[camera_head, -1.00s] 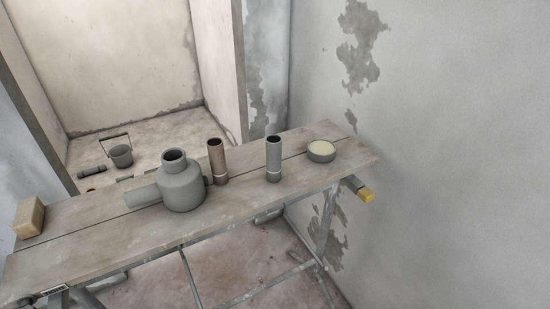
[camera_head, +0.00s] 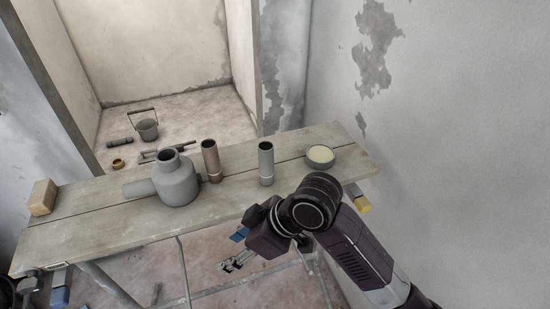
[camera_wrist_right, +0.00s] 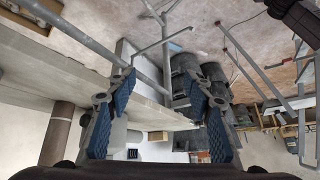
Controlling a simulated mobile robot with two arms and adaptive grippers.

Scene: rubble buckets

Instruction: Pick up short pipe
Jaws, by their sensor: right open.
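Two short upright pipes stand on the plank table: a brownish pipe (camera_head: 211,160) and a grey pipe (camera_head: 266,163) to its right. The pictures do not settle which one is the short pipe. My right gripper (camera_head: 238,248) is open and empty, in front of the table's near edge and below the grey pipe in the head view. Its spread blue-padded fingers (camera_wrist_right: 158,92) also show in the right wrist view, with nothing between them. My left gripper is not in view.
On the plank table (camera_head: 100,222) are a grey jug-shaped fitting (camera_head: 176,182), a tan block (camera_head: 42,197) and a shallow round tin (camera_head: 320,156). A wall rises at the right. A bucket (camera_head: 147,129) stands on the floor behind. Plank around the grey pipe is clear.

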